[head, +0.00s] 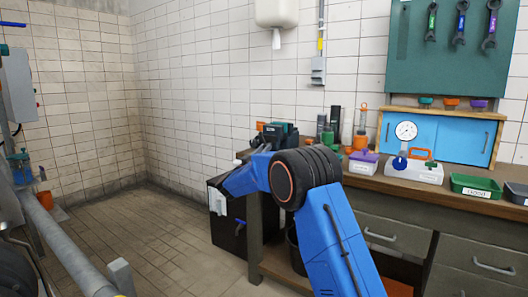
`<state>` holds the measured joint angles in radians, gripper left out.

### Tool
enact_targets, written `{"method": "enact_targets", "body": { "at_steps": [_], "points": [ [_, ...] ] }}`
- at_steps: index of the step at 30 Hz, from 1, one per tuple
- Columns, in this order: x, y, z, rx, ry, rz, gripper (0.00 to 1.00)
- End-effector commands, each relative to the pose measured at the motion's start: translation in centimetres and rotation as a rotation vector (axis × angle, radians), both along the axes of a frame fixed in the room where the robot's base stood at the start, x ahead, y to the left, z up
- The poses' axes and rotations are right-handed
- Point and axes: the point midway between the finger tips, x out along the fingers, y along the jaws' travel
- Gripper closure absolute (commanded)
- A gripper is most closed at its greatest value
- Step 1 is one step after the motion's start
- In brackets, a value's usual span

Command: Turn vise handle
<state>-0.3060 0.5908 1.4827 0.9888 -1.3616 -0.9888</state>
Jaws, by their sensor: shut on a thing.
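The dark teal vise (280,133) stands at the left end of the workbench, partly hidden behind my blue arm. A small pale end of what looks like its handle (238,161) shows at the vise's left, beside my wrist. My gripper (246,156) is at the front of the vise and is shut on the handle. Its fingertips are small and mostly hidden by my arm, so the exact grip and the handle's angle cannot be made out.
The workbench (435,190) runs to the right with a dial gauge (406,131), a blue cabinet (436,139) and a green tray (475,186). A black box (229,236) stands below the vise. Grey pipes (62,240) run at left; the tiled floor between is clear.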

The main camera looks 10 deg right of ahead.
Motion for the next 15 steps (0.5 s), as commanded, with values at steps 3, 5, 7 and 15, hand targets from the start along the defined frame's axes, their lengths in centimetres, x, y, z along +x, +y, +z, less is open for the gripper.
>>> {"method": "enact_targets", "body": {
  "at_steps": [3,5,7,15],
  "points": [
    [0.0,0.29,-0.13,0.071,-0.07,-0.001,1.0],
    [0.01,0.32,-0.08,0.104,-0.105,0.0,1.0],
    [0.03,0.37,-0.11,0.139,-0.139,0.0,1.0],
    [0.06,0.46,0.01,0.239,-0.241,0.0,1.0]
  ]
}}
